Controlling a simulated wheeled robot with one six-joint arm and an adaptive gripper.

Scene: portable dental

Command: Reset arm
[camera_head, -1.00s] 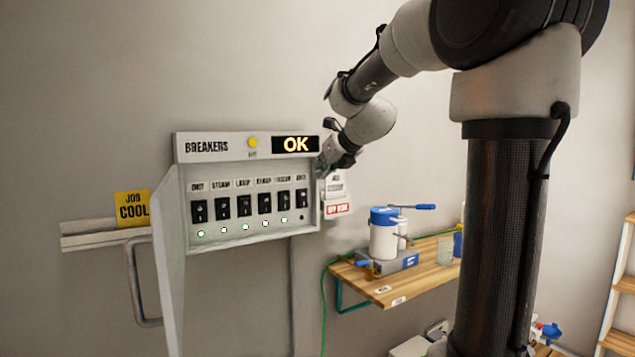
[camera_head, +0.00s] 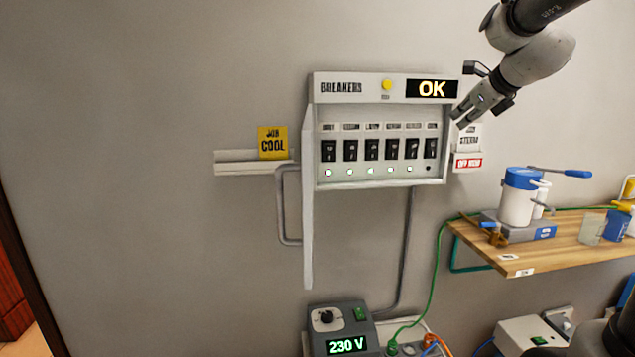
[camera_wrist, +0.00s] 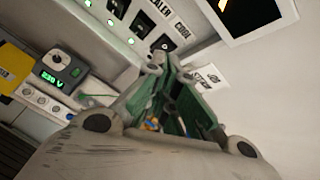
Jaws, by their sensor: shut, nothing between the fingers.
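My gripper (camera_head: 462,120) is shut and empty in the head view, at the right edge of the breaker panel (camera_head: 331,186), beside its OK display (camera_head: 432,89). I cannot tell whether it touches the panel. In the wrist view my gripper (camera_wrist: 170,65) has its fingertips together near the breaker labels, with a row of black switches (camera_wrist: 118,8) and green lights beyond. In the head view the panel holds a row of black switches (camera_head: 371,150) with several lit lights below. A yellow button (camera_head: 387,85) sits at the top. The panel's door hangs open on its left.
A yellow job card (camera_head: 272,142) stands on a wall rail (camera_head: 230,163) at the left. Cards (camera_head: 468,162) hang right of the panel. A wooden shelf (camera_head: 480,246) with a blue-and-white pot (camera_head: 518,195) is at the right. A 230 V unit (camera_head: 342,322) stands below.

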